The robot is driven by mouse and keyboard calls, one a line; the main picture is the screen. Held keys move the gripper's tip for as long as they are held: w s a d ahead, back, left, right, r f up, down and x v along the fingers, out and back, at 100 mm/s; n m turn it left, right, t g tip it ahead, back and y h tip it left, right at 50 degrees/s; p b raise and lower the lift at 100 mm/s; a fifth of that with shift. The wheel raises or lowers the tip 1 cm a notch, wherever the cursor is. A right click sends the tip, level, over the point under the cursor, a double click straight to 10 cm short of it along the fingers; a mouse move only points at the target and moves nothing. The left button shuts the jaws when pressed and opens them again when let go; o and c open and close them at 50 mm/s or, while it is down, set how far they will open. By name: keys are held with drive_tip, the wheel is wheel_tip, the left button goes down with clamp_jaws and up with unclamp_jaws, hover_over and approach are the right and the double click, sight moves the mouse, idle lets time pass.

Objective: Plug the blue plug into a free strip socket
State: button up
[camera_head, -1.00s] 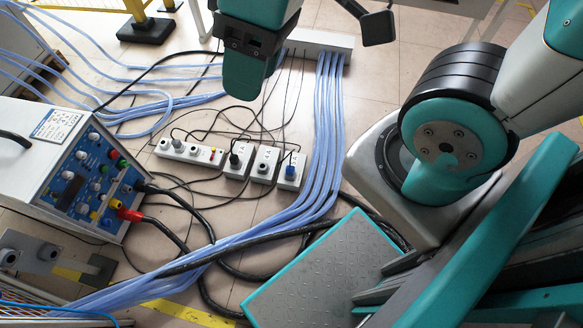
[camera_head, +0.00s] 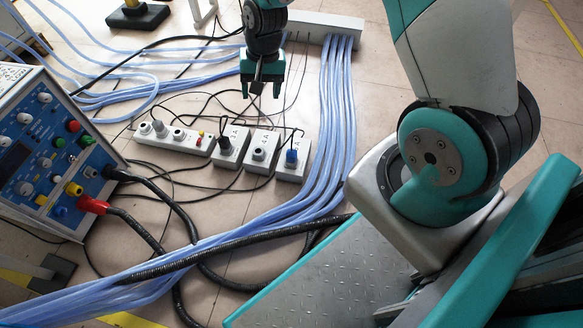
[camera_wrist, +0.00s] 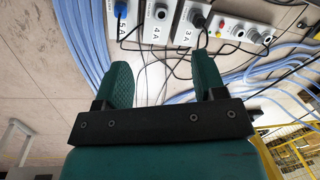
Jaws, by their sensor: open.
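The blue plug (camera_head: 291,157) stands at the rightmost block, marked 5A in the wrist view; I cannot tell how deep it sits. It also shows at the top of the wrist view (camera_wrist: 121,11). The block marked 4A (camera_head: 262,147) has a round socket (camera_head: 259,154) with no plug in it. The block marked 3A (camera_head: 232,143) holds a black plug (camera_head: 225,145). The longer strip (camera_head: 170,140) has a grey plug between round sockets. My gripper (camera_head: 262,84) is open and empty, above and behind the blocks; its spread fingers show in the wrist view (camera_wrist: 163,82).
Pale blue hoses (camera_head: 333,120) run close along the right of the blocks. Thin black cables lie on the floor around them. A blue-panelled power unit (camera_head: 45,150) with thick black leads stands at left.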

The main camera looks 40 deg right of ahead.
sight(291, 150)
drive_tip(key=d+f+m+b, duration=0.1)
drive_tip(key=d+f+b, duration=0.1)
drive_tip(key=f, duration=0.6)
drive_tip(key=d+f+m+h+b, duration=0.1)
drive_tip(key=d+f+m+b, duration=0.1)
drive_tip(key=f, duration=0.6)
drive_tip(key=d+f+m+b, duration=0.1)
drive_tip(key=d+f+b, duration=0.2)
drive_tip(key=f, duration=0.5)
drive_tip(key=shift+s+d+g, duration=0.3)
drive_tip(key=shift+s+d, duration=0.1)
drive_tip(key=shift+d, duration=0.4)
drive_tip(key=shift+f+b, duration=0.15)
drive_tip(key=shift+b, duration=0.15)
wheel_tip(291, 150, down, 9)
drive_tip(key=b, duration=0.6)
drive_tip(key=shift+b, duration=0.3)
drive_tip(key=shift+p, duration=0.6)
clamp_jaws()
drive_tip(key=shift+r+p, duration=2.75)
drive_tip(key=shift+r, duration=0.4)
drive_tip(key=shift+a, duration=0.1)
